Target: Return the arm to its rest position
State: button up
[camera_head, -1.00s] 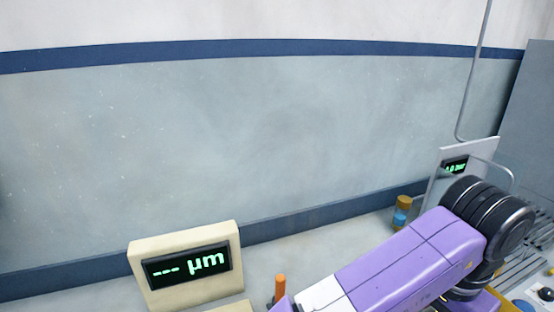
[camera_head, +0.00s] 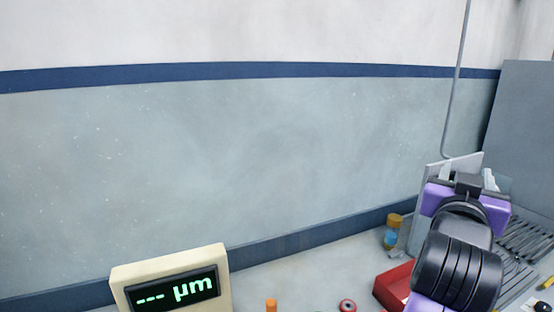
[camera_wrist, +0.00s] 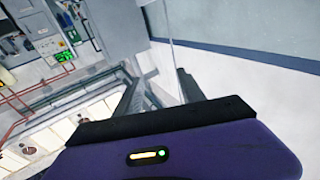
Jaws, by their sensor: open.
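My arm, purple and black, rises at the right of the head view. My gripper (camera_head: 467,174) is at its upper end, with two pale fingertips spread apart and nothing seen between them. In the wrist view my gripper (camera_wrist: 160,88) shows two dark fingers apart beyond the purple housing, with an empty gap. The gripper is in the air in front of a grey upright panel; the distance to it is unclear.
A cream meter (camera_head: 170,283) reading "--- µm" stands at lower left. Metal racks (camera_head: 525,240) lie at right. The wall is behind.

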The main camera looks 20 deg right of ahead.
jog(key=w+a+f+n+t+y+b, duration=0.1)
jog(key=w+a+f+n+t+y, duration=0.1)
jog(key=a+n+t+y, duration=0.35)
jog(key=w+a+f+n+t+y+b, duration=0.1)
jog(key=a+f+n+t+y, duration=0.1)
jog(key=a+n+t, duration=0.65)
jog(key=s+a+f+n+y+b, duration=0.1)
jog(key=s+a+f+n+y, duration=0.15)
jog(key=a+f+y, duration=0.5)
jog(key=s+a+f+m+g+y+b, duration=0.1)
jog(key=s+a+f+g, duration=0.3)
jog(key=s+f, duration=0.9)
jog(key=s+a+f+m+g+b, duration=0.3)
jog(key=s+a+f+g+b, duration=0.1)
jog(key=s+f, duration=1)
notch_tip(320, 180, down, 2)
jog(key=shift+a+f+g+y, duration=0.2)
jog(key=shift+g+y, duration=0.1)
jog(key=shift+y, duration=0.1)
